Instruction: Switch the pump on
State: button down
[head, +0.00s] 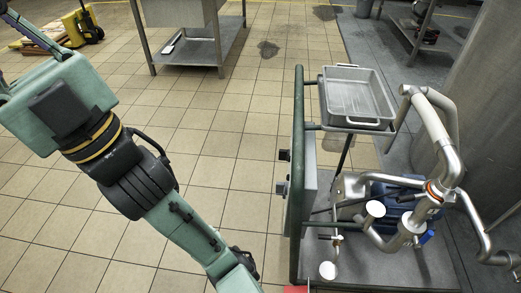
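The pump (398,194) has a blue motor body and sits low on a wheeled-cart-like steel base (435,262), partly hidden by steel pipes. A grey control box (308,185) is fixed to the cart's green upright frame (298,120). Two dark knobs or switches, an upper one (284,155) and a lower one (281,188), stick out on its left side. Their markings and settings cannot be read. My green arm reaches down to the bottom edge, left of the cart. My gripper is not visible.
A steel tray (355,97) rests on top of the cart. Curved steel pipes (432,125) rise at the right beside a large steel vessel (480,100). A steel table (190,40) stands at the back. Tiled floor (215,150) is clear left of the cart. A small red patch (295,289) shows at the bottom.

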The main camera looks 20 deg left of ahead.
aim_at(283, 154)
jog(key=j, duration=0.95)
jog(key=j+u, duration=0.1)
jog(key=j, duration=0.4)
jog(key=i+j+u, duration=0.15)
jog(key=j, duration=0.35)
jog(key=j+u, duration=0.1)
jog(key=j, duration=0.35)
